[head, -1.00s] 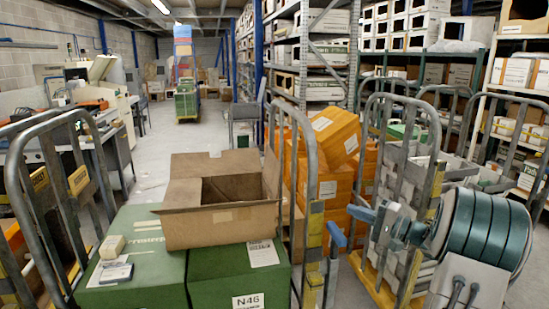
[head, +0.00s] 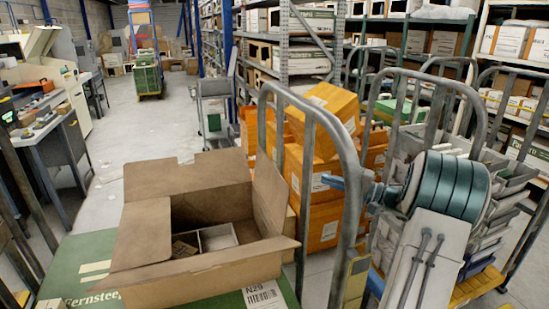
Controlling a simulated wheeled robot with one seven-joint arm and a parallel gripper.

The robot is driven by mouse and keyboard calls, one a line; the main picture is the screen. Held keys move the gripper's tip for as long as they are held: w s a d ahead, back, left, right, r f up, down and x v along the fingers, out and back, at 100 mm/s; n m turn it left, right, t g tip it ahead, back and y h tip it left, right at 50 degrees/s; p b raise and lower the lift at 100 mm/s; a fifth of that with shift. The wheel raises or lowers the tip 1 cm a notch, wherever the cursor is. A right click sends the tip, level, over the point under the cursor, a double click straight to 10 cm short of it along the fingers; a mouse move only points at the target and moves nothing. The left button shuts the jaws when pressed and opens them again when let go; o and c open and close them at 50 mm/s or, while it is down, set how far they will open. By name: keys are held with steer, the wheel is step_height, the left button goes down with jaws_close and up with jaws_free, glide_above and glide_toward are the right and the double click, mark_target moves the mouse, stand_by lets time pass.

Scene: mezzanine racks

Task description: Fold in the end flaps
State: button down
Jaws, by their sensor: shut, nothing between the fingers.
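An open brown cardboard carton (head: 205,272) stands on a green carton in the head view. Its far flap (head: 165,178) stands up and leans back. Its left flap (head: 142,235) slants at the left side, and its right flap (head: 270,195) stands nearly upright. A pale item (head: 218,237) and something darker lie inside; part of the inside is hidden by the front wall. My gripper (head: 333,183) is shut and empty, with bluish fingertips pointing left. It is to the right of the carton, apart from it, by the curved trolley rail.
A grey tubular trolley rail (head: 342,140) rises close to the carton's right side. Orange boxes (head: 318,180) are stacked behind it. Another trolley frame (head: 478,105) stands at right. A workbench (head: 50,135) is at left. The aisle floor (head: 130,120) beyond the carton is clear.

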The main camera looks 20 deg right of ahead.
steer(key=w, duration=0.1)
steer(key=p, duration=0.3)
glide_toward(271, 165)
steer(key=shift+w+d+f+x, duration=0.1)
steer(key=shift+w+x, duration=0.05)
steer(key=shift+x, duration=0.9)
steer(key=shift+w+d+f+x, duration=0.1)
steer(key=shift+d+f+x, duration=0.05)
steer(key=shift+x, duration=0.9)
steer(key=shift+w+d+f+x, duration=0.1)
steer(key=shift+w+x, duration=0.05)
steer(key=shift+x, duration=0.9)
steer(key=shift+r, duration=0.1)
